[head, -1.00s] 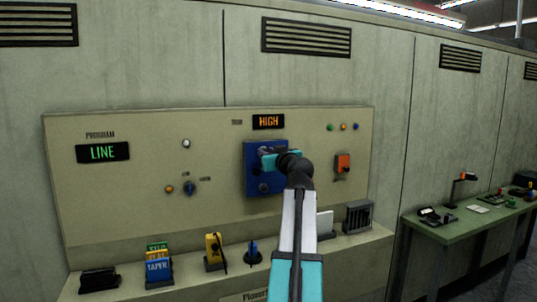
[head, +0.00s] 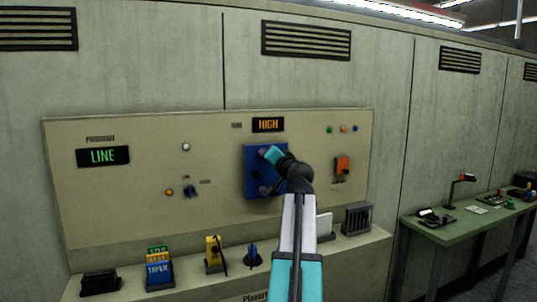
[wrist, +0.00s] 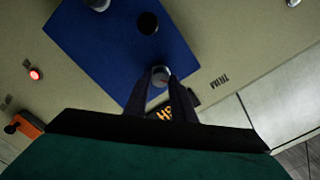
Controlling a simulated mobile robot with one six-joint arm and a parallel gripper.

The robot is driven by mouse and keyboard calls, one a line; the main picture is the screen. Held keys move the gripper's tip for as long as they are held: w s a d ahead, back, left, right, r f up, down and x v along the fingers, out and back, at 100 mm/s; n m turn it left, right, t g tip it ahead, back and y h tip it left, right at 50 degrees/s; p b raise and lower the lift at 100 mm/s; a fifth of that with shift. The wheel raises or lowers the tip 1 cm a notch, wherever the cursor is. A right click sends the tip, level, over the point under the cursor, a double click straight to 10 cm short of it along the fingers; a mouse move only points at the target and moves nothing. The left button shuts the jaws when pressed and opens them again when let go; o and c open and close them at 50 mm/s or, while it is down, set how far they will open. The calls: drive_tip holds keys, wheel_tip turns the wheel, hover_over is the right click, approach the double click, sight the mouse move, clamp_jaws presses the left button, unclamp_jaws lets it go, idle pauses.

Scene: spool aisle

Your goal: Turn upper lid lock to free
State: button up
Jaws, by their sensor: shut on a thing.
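The blue lid plate (head: 256,178) is on the beige panel, partly behind my arm. The upper lock, a round grey knob (wrist: 160,76) with a small red mark, sits near the plate's edge by the orange display. My gripper (wrist: 160,80) is shut on this knob, one dark finger on each side. In the head view my gripper (head: 264,152) is at the plate's upper part, and its fingers barely show. A black round spot (wrist: 148,22) lies between the knobs.
The orange display (head: 268,125) above the plate reads HIGH. A green display (head: 103,155) reads LINE. An orange switch box (head: 342,168) is right of the plate. A ledge (head: 205,277) below holds several small items. A green table (head: 450,232) stands at right.

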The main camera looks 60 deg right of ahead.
drive_tip(key=shift+s+d+m+p, duration=0.1)
drive_tip(key=shift+m+p, duration=1.65)
drive_tip(key=shift+m, duration=1.55)
drive_tip(key=o, duration=1.1)
drive_tip(key=shift+c, duration=0.2)
drive_tip(key=b+v, duration=0.2)
drive_tip(key=v, duration=1.1)
drive_tip(key=shift+s+a, duration=0.25)
drive_tip(key=shift+a, duration=0.1)
